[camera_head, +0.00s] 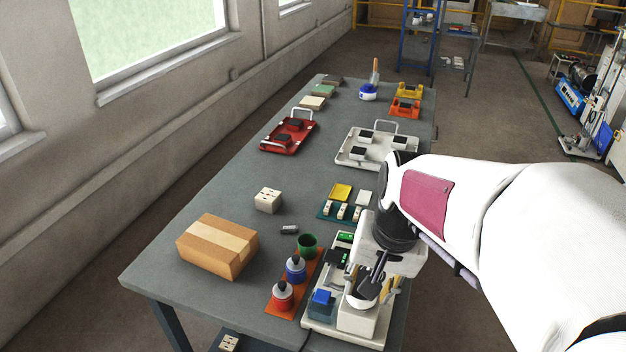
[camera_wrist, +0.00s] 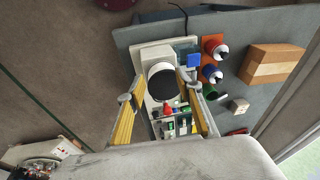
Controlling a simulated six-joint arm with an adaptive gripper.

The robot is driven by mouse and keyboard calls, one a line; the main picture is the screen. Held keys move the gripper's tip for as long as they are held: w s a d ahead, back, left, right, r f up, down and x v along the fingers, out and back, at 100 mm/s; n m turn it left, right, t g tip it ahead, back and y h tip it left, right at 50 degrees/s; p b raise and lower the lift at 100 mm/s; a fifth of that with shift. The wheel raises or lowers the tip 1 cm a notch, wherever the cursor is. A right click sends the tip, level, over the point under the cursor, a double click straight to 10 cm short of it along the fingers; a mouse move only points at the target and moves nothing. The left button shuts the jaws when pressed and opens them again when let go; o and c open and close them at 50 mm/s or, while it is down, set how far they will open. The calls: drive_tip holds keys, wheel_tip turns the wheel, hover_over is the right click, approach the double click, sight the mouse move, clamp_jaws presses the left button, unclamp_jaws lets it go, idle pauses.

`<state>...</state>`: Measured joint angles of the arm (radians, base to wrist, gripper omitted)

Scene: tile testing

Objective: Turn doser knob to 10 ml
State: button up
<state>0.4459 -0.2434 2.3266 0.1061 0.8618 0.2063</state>
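My gripper (camera_wrist: 160,80) is open and empty. In the wrist view its yellow-padded fingers stand apart on either side of a white device (camera_wrist: 154,53) with a round dark top. In the head view my gripper (camera_head: 373,277) is over this white device (camera_head: 357,318), and partly hides it. I cannot tell whether fingers touch it. No marked knob or 10 ml scale is readable, so I cannot tell which part is the doser knob. A red bottle (camera_head: 282,297) and a blue bottle (camera_head: 296,270), both with dark tops, stand left of the device.
A green cup (camera_head: 307,245) stands behind the bottles on an orange mat (camera_head: 279,312). A blue block (camera_head: 321,297) is close beside the device. A cardboard box (camera_head: 217,248) lies at left. A teal rack (camera_head: 325,212) is behind. The table's middle left is mostly clear.

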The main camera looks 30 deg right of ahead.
drive_tip(key=w+d+f+m, duration=0.2)
drive_tip(key=w+d+m, duration=0.2)
drive_tip(key=m, duration=0.5)
drive_tip(key=w+d+f+m+t, duration=0.1)
drive_tip(key=w+d+m, duration=0.3)
drive_tip(key=d+m, duration=0.5)
drive_tip(key=w+d+f+m+t, duration=0.1)
drive_tip(key=w+d+f+m, duration=0.2)
drive_tip(key=d+m, duration=0.3)
drive_tip(key=shift+w+d+m, duration=0.25)
drive_tip(key=shift+w+m, duration=0.65)
drive_tip(key=shift+m, duration=1)
drive_tip(key=shift+x, duration=3.9)
